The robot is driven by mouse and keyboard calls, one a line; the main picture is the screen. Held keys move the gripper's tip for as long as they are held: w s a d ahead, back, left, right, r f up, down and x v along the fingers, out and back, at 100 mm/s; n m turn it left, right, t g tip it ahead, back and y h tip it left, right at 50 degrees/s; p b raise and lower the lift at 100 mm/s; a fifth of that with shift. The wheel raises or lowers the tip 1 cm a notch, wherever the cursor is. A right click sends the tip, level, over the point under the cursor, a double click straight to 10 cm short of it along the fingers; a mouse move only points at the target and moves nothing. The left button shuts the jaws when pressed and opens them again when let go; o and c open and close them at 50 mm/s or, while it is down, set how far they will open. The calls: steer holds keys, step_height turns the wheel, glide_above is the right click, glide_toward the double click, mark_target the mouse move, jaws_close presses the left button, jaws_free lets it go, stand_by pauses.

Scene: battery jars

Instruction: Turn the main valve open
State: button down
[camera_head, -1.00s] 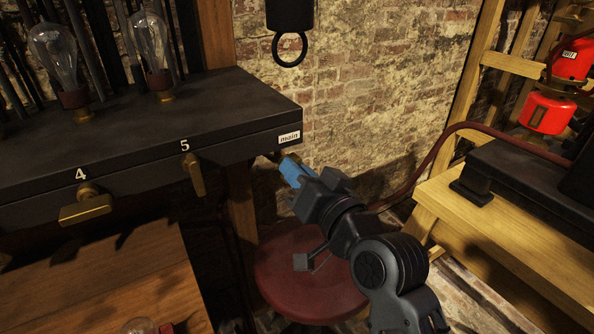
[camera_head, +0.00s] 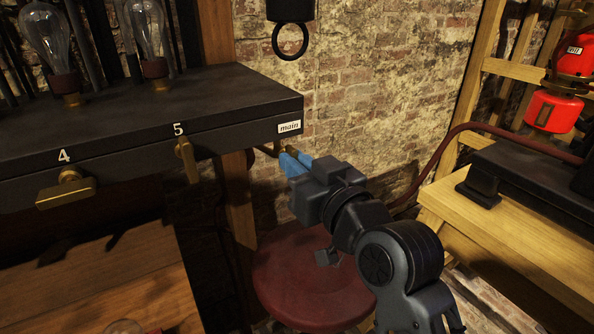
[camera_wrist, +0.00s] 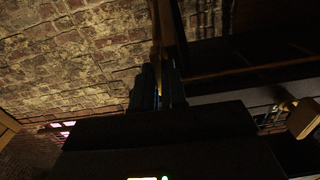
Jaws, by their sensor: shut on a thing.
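The main valve (camera_head: 284,149) sits under the right end of the dark bench, just below the white "main" label (camera_head: 289,127). Only a little brass shows there; the rest is hidden behind my fingers. My gripper (camera_head: 293,161), with blue fingers, reaches in from the lower right and is shut on the valve's handle. In the wrist view, the dark fingers of my gripper (camera_wrist: 158,86) stand close together around a thin brass strip. That view is too dark to tell how far the handle is turned.
Brass valves 4 (camera_head: 66,190) and 5 (camera_head: 187,159) are on the bench front to the left. Glass bulbs (camera_head: 146,35) stand on top. A red stool (camera_head: 312,283) is below my gripper. A wooden bench (camera_head: 470,215) and a red hose (camera_head: 440,165) are at right.

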stand_by(0.4)
steer(key=c, duration=1.2)
jaws_free()
steer(key=shift+b+v, duration=0.5)
steer(key=shift+v, duration=3.4)
steer(key=shift+d+f, duration=0.1)
